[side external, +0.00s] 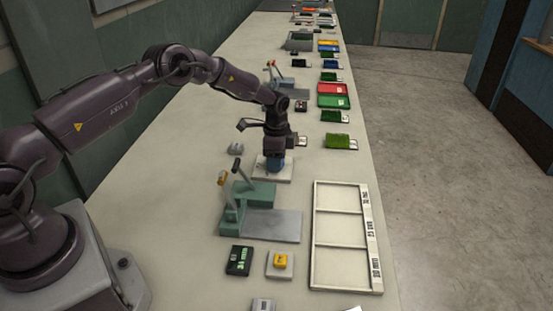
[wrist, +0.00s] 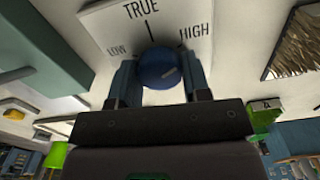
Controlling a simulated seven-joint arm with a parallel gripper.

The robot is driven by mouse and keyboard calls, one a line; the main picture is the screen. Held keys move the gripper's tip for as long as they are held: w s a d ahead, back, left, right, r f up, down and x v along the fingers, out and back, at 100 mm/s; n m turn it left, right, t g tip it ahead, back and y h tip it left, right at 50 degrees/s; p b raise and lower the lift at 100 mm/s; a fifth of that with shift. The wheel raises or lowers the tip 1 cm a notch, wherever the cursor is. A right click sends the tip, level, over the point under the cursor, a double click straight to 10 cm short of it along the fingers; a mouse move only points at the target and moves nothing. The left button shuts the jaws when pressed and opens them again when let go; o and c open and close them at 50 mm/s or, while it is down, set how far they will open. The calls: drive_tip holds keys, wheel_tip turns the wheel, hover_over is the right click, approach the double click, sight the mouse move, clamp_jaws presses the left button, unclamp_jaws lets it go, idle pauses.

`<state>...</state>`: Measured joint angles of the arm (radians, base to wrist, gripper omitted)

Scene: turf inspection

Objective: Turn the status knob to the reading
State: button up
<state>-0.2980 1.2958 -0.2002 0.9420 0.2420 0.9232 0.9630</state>
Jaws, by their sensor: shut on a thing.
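The round blue status knob (wrist: 158,70) sits on a pale plate (wrist: 112,27) marked LOW, TRUE and HIGH. TRUE is at the top middle with a black line under it, LOW is left and HIGH is right. A small pale mark shows on the knob's face; which label it points at I cannot tell. My gripper (wrist: 160,78) has a finger on each side of the knob and is shut on it. In the side view my gripper (side external: 273,153) points straight down over the plate (side external: 287,175), hiding much of the knob (side external: 275,165).
A green lever fixture (side external: 255,192) with a grey slab (side external: 273,224) stands in front. A dark box with a green display (side external: 240,261), its text unreadable, sits beside a yellow button (side external: 281,260). A white three-section frame (side external: 316,235) lies right. Several coloured trays line the bench behind.

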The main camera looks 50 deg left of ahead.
idle(0.4)
drive_tip(key=o, duration=0.9)
drive_tip(key=shift+r, duration=0.1)
wheel_tip(320, 180, up, 13)
drive_tip(key=shift+f, duration=0.1)
